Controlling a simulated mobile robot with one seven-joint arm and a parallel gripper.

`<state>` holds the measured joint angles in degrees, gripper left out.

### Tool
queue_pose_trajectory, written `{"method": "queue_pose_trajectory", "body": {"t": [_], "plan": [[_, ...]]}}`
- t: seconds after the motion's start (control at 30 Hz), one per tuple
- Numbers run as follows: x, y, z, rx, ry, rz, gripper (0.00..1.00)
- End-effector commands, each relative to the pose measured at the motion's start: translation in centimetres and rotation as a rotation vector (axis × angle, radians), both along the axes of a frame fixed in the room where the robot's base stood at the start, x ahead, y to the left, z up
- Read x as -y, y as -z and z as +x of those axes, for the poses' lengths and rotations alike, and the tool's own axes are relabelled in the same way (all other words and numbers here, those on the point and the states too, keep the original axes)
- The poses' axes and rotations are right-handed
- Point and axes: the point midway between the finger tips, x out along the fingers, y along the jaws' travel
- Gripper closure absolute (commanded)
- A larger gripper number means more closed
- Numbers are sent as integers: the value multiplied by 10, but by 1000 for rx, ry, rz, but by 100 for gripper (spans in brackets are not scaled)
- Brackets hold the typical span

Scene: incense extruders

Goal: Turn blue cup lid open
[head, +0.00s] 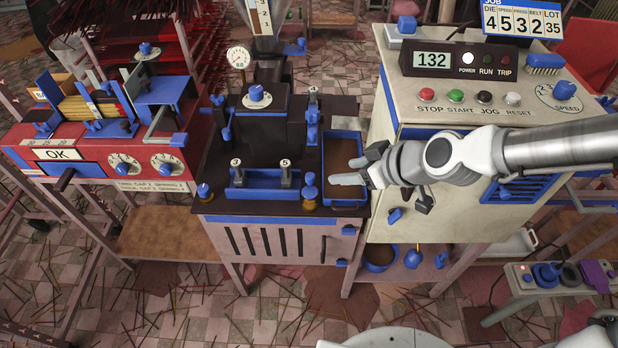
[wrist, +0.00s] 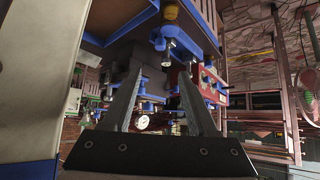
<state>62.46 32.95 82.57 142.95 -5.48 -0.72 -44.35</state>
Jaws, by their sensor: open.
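I cannot tell for certain which part is the blue cup lid. A small blue-capped fitting with a gold base (head: 309,188) stands at the front right of the black-topped machine. A blue cup (head: 380,260) sits on the low shelf under the cream cabinet. My gripper (head: 346,170) is open and empty, to the right of the first fitting and over the blue-rimmed tray (head: 343,202). The open fingers (wrist: 160,85) also show in the wrist view, with nothing between them.
The cream control cabinet (head: 425,105) stands close under my arm on the right. A pressure gauge (head: 238,58) rises behind the black-topped machine. A red machine (head: 105,150) stands at left. Open floor (head: 290,320) with scattered sticks lies in front.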

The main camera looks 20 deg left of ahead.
Motion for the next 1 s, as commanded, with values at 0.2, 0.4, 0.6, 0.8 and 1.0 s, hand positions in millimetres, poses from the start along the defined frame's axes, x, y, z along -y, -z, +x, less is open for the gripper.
{"method": "queue_pose_trajectory", "body": {"t": [0.2,0.4,0.6,0.8,1.0], "plan": [[-19,25,10,-1,-3,-1,41],[-34,43,20,-1,-2,0,41],[-50,61,29,-3,-2,-1,41],[-65,79,39,-2,-1,0,41],[-80,96,48,-2,-1,-1,41]]}}
